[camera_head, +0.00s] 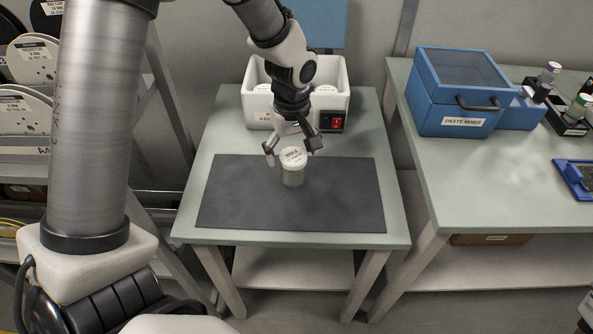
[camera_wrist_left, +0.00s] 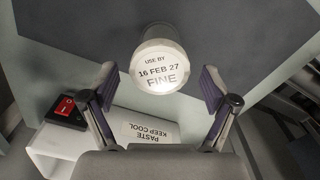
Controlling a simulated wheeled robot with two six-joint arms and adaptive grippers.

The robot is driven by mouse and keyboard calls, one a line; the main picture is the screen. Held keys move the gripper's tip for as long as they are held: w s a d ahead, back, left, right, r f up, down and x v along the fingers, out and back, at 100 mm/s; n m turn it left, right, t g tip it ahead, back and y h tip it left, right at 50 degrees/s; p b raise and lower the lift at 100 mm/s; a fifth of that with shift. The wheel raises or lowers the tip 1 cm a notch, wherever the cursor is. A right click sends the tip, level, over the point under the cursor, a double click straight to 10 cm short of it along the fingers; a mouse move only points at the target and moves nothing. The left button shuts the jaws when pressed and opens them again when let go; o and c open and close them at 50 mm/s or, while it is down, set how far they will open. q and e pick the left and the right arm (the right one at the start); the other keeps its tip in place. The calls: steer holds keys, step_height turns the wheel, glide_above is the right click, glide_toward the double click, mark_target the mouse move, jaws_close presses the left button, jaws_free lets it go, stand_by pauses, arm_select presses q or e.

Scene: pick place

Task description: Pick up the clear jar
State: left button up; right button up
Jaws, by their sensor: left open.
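The clear jar (camera_head: 293,176) stands upright on the dark mat (camera_head: 340,205), with a white labelled lid. In the left wrist view the jar's lid (camera_wrist_left: 160,66) faces the camera and reads "USE BY 16 FEB 27 FINE". My left gripper (camera_head: 292,150) is open at the far side of the jar, near lid height. In the left wrist view the open fingers (camera_wrist_left: 160,92) are spread to either side of the jar's near edge, with gaps on both sides. My right gripper is in neither view.
A white box (camera_head: 255,110) with a red switch (camera_head: 337,122) stands behind the mat, under my left arm. A blue paste mixer (camera_head: 462,95) stands on the right-hand table (camera_head: 480,165). Reel shelving (camera_head: 25,110) is at left. The mat around the jar is clear.

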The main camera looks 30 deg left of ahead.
arm_select(q)
step_height(320, 180, down, 5)
steer(key=shift+r, duration=0.2)
steer(key=shift+w+f, duration=0.15)
steer(key=shift+s+r, duration=0.2)
steer(key=shift+s, duration=0.05)
steer(key=c, duration=1.6)
